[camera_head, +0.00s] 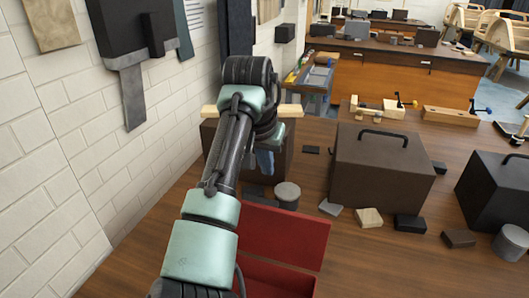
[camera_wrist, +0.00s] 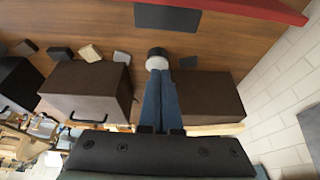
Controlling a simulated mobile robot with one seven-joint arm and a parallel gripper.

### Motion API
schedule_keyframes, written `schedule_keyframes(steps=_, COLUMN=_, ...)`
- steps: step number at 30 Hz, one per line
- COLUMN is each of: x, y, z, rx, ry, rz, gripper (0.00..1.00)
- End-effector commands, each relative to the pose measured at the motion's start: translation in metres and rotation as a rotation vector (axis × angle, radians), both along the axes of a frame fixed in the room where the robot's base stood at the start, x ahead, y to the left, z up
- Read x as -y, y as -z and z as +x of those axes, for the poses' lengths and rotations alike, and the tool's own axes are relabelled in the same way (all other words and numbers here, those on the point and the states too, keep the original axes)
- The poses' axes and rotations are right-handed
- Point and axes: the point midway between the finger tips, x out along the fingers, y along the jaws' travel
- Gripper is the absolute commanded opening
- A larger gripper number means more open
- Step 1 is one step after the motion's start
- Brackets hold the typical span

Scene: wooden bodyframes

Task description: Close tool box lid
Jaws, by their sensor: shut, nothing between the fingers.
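The red tool box (camera_head: 272,281) is at the bottom of the head view, partly hidden by my arm and cut off by the frame. Its red lid (camera_head: 290,237) stands open at the far side of the box. In the wrist view a red strip of the tool box (camera_wrist: 255,8) shows along the top edge. My gripper (camera_head: 264,163) is beyond the lid, apart from it, pointing down over the table. In the wrist view its blue fingers (camera_wrist: 160,80) are together with nothing between them.
A grey cylinder (camera_head: 287,194) stands just beyond the lid, near my fingertips in the picture. A brown case (camera_head: 380,175) with a handle and several small blocks are to the right. Another brown box (camera_wrist: 208,97) is near my gripper. A white brick wall (camera_head: 70,150) bounds the left.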

Motion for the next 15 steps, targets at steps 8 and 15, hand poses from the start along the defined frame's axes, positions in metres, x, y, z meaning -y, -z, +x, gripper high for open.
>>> schedule_keyframes(steps=8, x=0.006, y=0.045, z=0.017, rx=-0.003, ry=-0.001, rz=0.001, gripper=0.00)
schedule_keyframes(steps=15, x=0.001, y=0.048, z=0.004, rx=0.002, ry=0.001, rz=0.001, gripper=0.00)
